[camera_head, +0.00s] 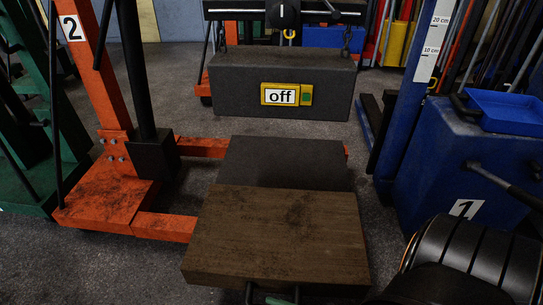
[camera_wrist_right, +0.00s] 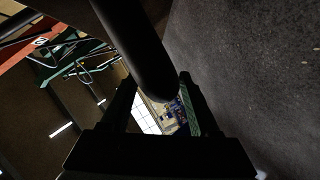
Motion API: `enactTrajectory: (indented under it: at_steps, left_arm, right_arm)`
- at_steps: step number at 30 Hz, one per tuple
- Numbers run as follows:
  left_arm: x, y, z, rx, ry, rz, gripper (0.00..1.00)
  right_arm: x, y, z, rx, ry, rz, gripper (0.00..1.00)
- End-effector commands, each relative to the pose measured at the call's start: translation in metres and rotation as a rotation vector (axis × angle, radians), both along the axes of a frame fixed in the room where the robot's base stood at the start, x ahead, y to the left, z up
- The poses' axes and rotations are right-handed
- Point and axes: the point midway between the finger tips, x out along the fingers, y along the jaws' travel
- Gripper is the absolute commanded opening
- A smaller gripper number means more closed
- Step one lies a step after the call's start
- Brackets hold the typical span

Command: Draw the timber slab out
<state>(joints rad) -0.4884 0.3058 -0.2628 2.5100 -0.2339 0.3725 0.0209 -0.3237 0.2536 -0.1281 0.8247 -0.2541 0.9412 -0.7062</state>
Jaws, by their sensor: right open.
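The timber slab (camera_head: 275,232) is a thick brown board lying flat low in the middle of the head view. Its far edge meets or overlaps a dark grey slab (camera_head: 287,160); I cannot tell how the two touch. A dark loop like a handle (camera_head: 270,297) shows at its near edge, cut off by the frame. My right gripper (camera_wrist_right: 157,80) is open in the right wrist view. A thick black bar (camera_wrist_right: 135,50) passes between or just beyond its fingers; I cannot tell whether it touches. My left gripper is not in view.
A heavy grey block (camera_head: 230,88) with a yellow "off" sign (camera_head: 286,95) hangs on chains behind the slabs. An orange frame marked 2 (camera_head: 105,195) stands left. A blue cabinet marked 1 (camera_head: 450,180) and a blue post (camera_head: 410,110) stand right.

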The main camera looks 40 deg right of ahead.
Motion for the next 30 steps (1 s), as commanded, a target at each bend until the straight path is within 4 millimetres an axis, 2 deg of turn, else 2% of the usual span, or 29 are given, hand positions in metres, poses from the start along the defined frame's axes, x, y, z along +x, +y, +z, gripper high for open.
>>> enactTrajectory:
  at_steps: [9,15,21,30]
  left_arm:
    - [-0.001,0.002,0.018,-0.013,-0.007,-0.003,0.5]
    - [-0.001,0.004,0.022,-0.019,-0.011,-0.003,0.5]
    - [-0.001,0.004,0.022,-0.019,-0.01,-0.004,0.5]
    - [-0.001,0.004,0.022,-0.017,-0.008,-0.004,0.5]
  right_arm:
    - [-0.064,-0.026,0.016,-0.002,0.005,-0.001,0.62]
    - [-0.092,-0.036,0.021,-0.001,0.003,0.0,0.62]
    - [-0.102,-0.041,0.024,-0.001,0.001,0.0,0.62]
    - [-0.102,-0.041,0.024,-0.001,0.001,0.0,0.62]
